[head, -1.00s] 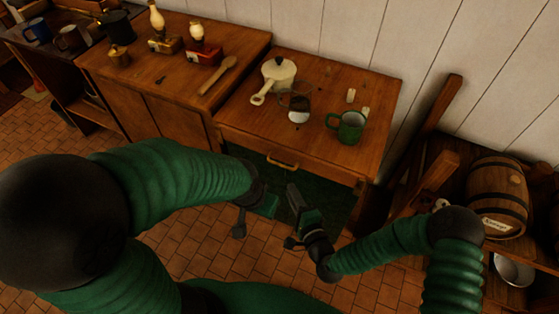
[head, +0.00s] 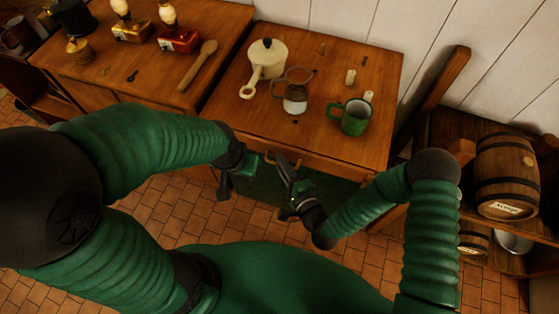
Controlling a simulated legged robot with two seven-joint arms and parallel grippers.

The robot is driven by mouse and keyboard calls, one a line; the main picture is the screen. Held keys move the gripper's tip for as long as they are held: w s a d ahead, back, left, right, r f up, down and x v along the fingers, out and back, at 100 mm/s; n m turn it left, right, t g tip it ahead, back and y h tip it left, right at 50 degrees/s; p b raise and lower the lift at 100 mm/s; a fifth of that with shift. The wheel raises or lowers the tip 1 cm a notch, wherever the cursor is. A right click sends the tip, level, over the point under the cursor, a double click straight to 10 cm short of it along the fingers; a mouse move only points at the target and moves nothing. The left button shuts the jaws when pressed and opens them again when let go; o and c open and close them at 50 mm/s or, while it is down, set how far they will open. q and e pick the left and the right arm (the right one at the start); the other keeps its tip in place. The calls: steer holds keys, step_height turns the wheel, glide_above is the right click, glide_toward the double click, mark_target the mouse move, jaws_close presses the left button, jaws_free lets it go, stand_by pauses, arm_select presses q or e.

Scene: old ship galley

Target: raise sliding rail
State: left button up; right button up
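I cannot clearly make out a sliding rail. A wooden table (head: 228,98) with a drawer handle (head: 290,163) on its front stands ahead of me. My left gripper (head: 243,182) is open and empty in front of the table, left of the handle. My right gripper (head: 285,190) is open and empty just below and in front of the handle; its upper finger overlaps the handle's lower part in the picture, and I cannot tell whether they touch.
On the table are a cream pan (head: 268,57), a glass jug (head: 295,95), a green mug (head: 352,117) and small pale pegs (head: 350,77). A counter with a wooden spoon (head: 199,65) stands left. A barrel (head: 504,175) sits on a right-hand shelf. Tiled floor (head: 165,205) lies below.

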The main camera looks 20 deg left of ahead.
steer(key=shift+d, duration=0.2)
jaws_close()
steer(key=shift+a, duration=0.45)
arm_select(q)
steer(key=shift+d, duration=0.1)
steer(key=shift+d, duration=0.1)
arm_select(e)
steer(key=shift+s+f, duration=0.1)
arm_select(q)
steer(key=shift+r, duration=0.1)
